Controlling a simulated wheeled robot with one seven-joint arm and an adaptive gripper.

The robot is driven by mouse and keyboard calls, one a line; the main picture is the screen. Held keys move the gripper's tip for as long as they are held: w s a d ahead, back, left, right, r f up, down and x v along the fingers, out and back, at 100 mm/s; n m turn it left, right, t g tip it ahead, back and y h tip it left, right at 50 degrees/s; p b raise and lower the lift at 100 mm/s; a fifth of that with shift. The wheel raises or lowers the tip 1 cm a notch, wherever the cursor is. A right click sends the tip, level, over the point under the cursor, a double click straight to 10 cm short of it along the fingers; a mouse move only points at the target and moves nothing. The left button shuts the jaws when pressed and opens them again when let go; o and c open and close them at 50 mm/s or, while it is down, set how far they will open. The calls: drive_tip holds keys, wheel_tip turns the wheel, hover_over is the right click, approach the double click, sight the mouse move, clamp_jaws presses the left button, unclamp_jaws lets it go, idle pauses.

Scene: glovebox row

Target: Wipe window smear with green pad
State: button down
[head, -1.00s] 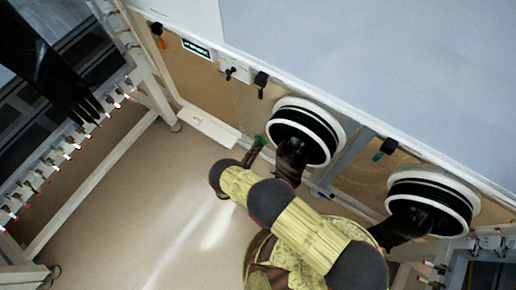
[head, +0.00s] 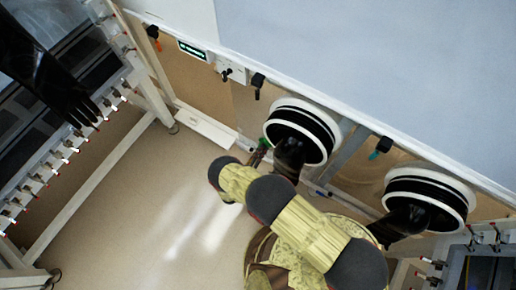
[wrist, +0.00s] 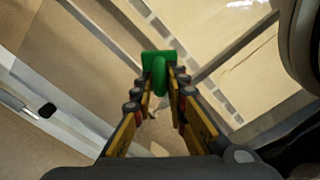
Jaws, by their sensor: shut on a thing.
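The green pad (wrist: 153,64), with a rounded green grip on it, is between the fingertips of my gripper (wrist: 160,82) in the wrist view. My gripper is shut on it by the grip. In the head view only a bit of the green pad (head: 264,143) shows, just left of the left glove port, and the fingers of my gripper (head: 258,154) are small and dark there. The large grey-blue glovebox window (head: 380,70) slopes across the upper right. I cannot make out a smear on it in either view.
Two round white-rimmed ports, left (head: 334,132) and right (head: 463,190), stick out with black gloves hanging from them. A white frame rack (head: 78,195) and another black glove (head: 55,88) are at left. The floor (head: 130,210) between is clear.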

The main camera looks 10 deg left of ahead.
drive_tip(key=v, duration=0.6)
drive_tip(key=shift+b, duration=0.45)
drive_tip(key=shift+s+a, duration=0.1)
drive_tip(key=shift+v, duration=1.35)
